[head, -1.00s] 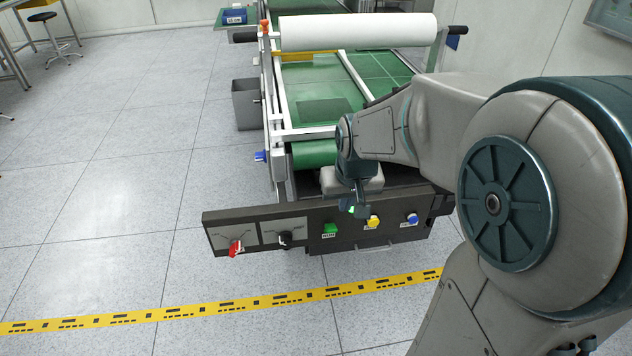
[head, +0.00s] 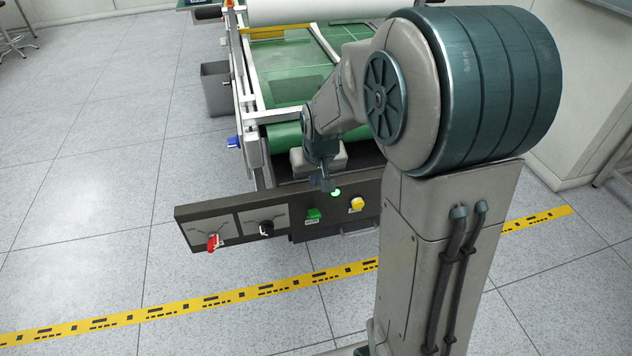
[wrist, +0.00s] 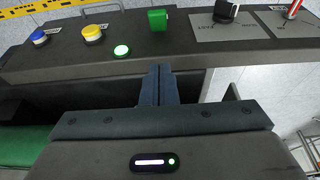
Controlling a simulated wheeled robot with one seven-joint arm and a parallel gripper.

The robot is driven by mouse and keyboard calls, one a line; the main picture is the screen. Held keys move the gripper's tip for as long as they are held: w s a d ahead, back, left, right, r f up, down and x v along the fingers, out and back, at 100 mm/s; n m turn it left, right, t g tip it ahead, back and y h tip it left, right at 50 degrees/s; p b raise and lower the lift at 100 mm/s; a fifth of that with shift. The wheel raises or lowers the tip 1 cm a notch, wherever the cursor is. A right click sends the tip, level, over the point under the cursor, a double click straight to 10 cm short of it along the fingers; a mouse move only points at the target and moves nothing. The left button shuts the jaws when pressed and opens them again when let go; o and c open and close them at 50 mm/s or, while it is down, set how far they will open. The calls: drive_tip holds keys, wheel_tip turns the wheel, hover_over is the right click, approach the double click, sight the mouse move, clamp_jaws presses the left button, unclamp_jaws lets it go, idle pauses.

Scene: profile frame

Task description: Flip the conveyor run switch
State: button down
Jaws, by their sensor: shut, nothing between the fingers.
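A green switch (head: 313,215) with a small label, too blurred to read, is on the front of the dark control panel (head: 190,236). It shows as a green block (wrist: 158,20) at the top of the wrist view. I take it for the run switch. My gripper (head: 323,186) is shut and empty, above and slightly right of the green switch in the head view. In the wrist view its closed fingertips (wrist: 160,70) point at the panel edge, apart from the switch. A lit round green lamp (head: 336,193) sits beside the fingertips; it also shows in the wrist view (wrist: 122,51).
A yellow button (head: 357,204) is to the right. A black knob (head: 266,228) and a red-handled switch (head: 213,242) are to the left. A blue button (wrist: 39,37) shows in the wrist view. The green conveyor belt (head: 285,68) lies behind. Floor in front is open, with yellow tape (head: 250,292).

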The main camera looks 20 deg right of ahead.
drive_tip(key=b, duration=0.1)
hover_over(314, 212)
drive_tip(key=f, duration=0.7)
drive_tip(key=shift+w+f, duration=0.2)
drive_tip(key=shift+w, duration=0.05)
drive_tip(key=shift+s+f+b, duration=0.35)
drive_tip(key=shift+s+f, duration=0.3)
drive_tip(key=shift+f, duration=0.35)
drive_tip(key=shift+s+f, duration=0.3)
drive_tip(key=shift+f, duration=0.2)
